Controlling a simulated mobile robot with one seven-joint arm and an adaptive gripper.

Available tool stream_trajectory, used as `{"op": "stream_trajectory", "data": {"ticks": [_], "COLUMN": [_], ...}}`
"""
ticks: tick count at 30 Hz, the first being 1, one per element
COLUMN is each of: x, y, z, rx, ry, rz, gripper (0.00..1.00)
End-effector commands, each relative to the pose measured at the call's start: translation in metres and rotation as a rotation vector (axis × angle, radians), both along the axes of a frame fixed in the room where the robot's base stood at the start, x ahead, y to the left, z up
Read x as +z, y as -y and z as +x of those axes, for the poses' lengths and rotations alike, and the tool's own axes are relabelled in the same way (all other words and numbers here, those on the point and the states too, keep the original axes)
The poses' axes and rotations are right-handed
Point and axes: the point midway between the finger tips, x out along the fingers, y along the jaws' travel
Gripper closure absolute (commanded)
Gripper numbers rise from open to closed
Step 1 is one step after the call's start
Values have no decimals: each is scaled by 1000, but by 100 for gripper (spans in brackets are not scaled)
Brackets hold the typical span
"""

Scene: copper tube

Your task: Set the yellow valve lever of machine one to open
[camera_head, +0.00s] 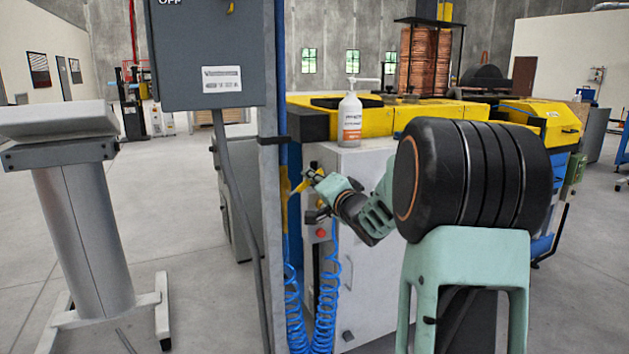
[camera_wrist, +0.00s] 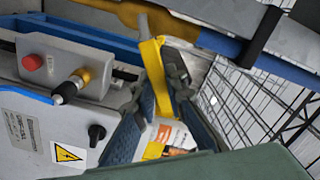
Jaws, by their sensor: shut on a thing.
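The yellow valve lever (camera_wrist: 152,70) shows in the wrist view as a long yellow bar, with its lower part between my gripper's fingers. My gripper (camera_wrist: 160,97) is shut on it, with one dark blue finger on each side. In the head view, my gripper (camera_head: 314,179) is at the left end of my arm, against the front of the machine. A yellow piece of the lever (camera_head: 299,187) shows just left of the fingertips there. The lever's pivot is hard to make out, and I cannot tell its exact setting.
A red button (camera_wrist: 33,62), a yellow-collared fitting (camera_wrist: 75,82) and a black knob (camera_wrist: 96,132) are near the gripper. A white bottle (camera_head: 349,120) stands on the machine. A grey post (camera_head: 272,200) and coiled blue hoses (camera_head: 325,290) are close by. Floor at left is partly open.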

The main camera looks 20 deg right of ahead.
Motion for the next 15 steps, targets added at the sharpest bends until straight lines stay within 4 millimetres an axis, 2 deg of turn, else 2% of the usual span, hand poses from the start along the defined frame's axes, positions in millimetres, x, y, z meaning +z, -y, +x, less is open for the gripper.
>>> {"op": "stream_trajectory", "data": {"ticks": [15], "x": [23], "y": [-26], "z": [-1], "rx": [1], "ry": [19], "rz": [-493], "gripper": [100]}}
